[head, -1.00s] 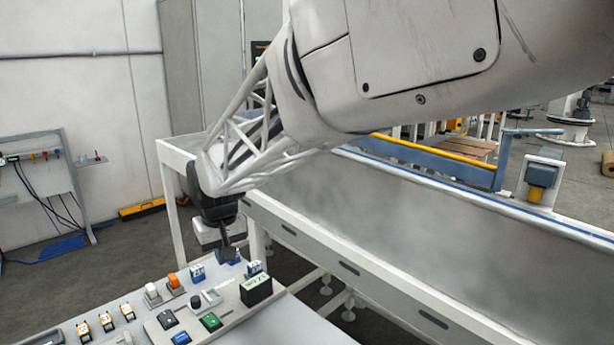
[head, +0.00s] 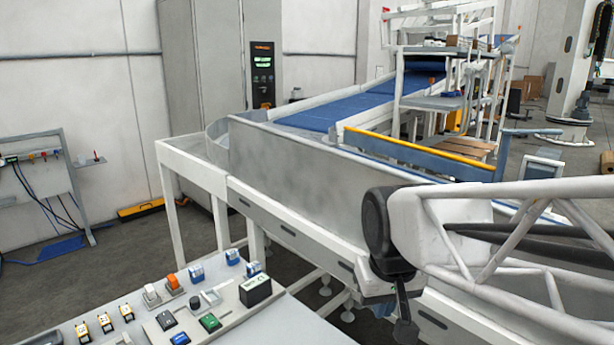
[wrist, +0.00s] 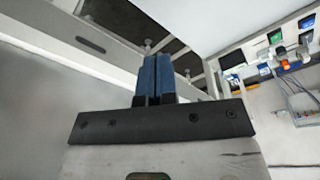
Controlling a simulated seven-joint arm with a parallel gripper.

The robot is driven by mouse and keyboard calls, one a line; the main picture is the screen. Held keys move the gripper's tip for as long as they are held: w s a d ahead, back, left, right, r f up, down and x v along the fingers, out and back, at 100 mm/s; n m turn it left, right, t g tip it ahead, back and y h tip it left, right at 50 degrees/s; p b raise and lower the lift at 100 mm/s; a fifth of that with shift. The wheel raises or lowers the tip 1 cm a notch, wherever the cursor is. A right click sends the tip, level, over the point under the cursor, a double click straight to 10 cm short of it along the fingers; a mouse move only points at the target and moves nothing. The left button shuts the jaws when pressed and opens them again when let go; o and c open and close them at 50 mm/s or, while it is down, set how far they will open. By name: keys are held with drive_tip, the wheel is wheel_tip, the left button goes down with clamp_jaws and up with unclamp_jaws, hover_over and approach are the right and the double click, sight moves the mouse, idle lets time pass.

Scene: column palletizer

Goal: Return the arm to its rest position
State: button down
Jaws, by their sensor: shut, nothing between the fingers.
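My gripper (head: 405,328) hangs at the lower right of the head view, pointing down in front of the conveyor's side and to the right of the control panel (head: 190,313). In the wrist view its two blue fingers (wrist: 154,80) lie together, shut, with nothing between them. My lattice arm link comes in from the right edge of the head view. The gripper touches nothing that I can see.
The white-framed conveyor (head: 300,170) runs behind the gripper, with blue belts (head: 350,103) beyond. A blue and yellow barrier (head: 420,152) stands at its far side. A tall grey cabinet (head: 205,70) is at the back.

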drive_tip(key=s+d+f+m, duration=0.2)
drive_tip(key=s+d, duration=0.4)
drive_tip(key=s, duration=0.3)
drive_tip(key=shift+d+f, duration=0.2)
drive_tip(key=shift+f, duration=0.25)
